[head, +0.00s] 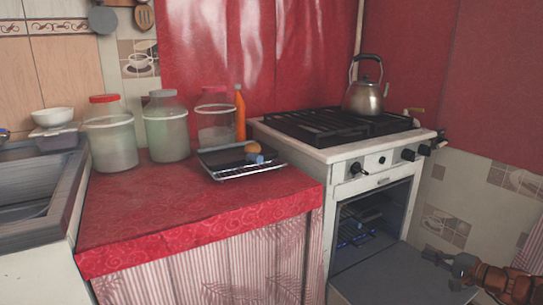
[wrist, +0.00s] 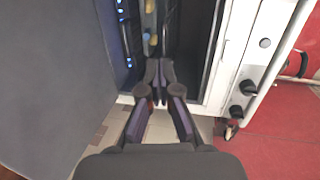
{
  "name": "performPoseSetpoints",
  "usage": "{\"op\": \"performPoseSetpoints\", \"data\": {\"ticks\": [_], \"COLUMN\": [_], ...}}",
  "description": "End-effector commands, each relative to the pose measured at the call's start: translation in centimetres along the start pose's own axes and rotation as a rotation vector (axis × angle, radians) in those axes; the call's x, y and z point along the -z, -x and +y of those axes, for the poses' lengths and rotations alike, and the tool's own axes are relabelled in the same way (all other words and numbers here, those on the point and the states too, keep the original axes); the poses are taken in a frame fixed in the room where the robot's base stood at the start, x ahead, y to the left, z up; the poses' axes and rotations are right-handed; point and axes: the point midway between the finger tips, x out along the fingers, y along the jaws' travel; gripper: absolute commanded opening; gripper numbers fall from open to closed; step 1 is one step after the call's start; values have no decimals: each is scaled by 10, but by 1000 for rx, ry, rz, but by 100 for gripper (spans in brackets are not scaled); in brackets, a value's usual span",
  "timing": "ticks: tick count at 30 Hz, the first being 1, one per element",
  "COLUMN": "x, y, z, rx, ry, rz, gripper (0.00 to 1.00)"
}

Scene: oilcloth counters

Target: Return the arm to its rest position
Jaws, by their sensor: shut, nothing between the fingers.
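My gripper (head: 452,262) is at the lower right of the head view, above and beside the lowered oven door (head: 385,275). In the wrist view my gripper (wrist: 159,72) has its two fingertips together, with nothing between them. Part of my orange-brown arm shows behind it in the head view. The white stove (head: 345,165) stands just to the left of the gripper, with its oven open and a rack (head: 352,232) visible inside.
A steel kettle (head: 365,97) stands on the stove top. A red-covered counter (head: 150,215) holds several jars, an orange bottle (head: 240,112) and a tray (head: 222,173) with small items. A sink (head: 25,195) is at the far left. The lowered oven door juts out near my gripper.

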Motion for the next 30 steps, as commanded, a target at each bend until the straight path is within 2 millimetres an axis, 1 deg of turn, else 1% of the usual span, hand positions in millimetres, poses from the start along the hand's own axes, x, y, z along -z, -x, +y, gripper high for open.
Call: {"op": "performPoseSetpoints", "data": {"ticks": [1, 5, 6, 8, 11, 14, 17, 18, 20, 21, 22, 23, 24, 25, 27, 29, 30], "x": [-4, -18, -25, -34, -52, -78, -113, -131, -160, -180, -195, -210, -230, -245, -281, -308, -326], "y": [-1, -10, -13, -18, -27, -37, -47, -50, -54, -56, -56, -56, -55, -54, -49, -41, -36], "z": [-11, -32, -41, -52, -74, -102, -140, -157, -182, -198, -209, -220, -234, -245, -264, -280, -288], "rx": [2, 1, 0, -1, -5, -14, -27, -38, -54, -69, -81, -95, -115, -129, -172, -211, -238], "ry": [6, 21, 28, 36, 52, 74, 108, 124, 152, 172, 185, 201, 224, 239, 277, 313, 333], "rz": [-11, -52, -69, -92, -139, -202, -281, -320, -381, -423, -453, -482, -521, -551, -619, -668, -702], "gripper": [0, 0, 0, 0, 0, 0, 0, 0, 0, 0, 0, 0, 0, 0, 0, 0, 0]}}
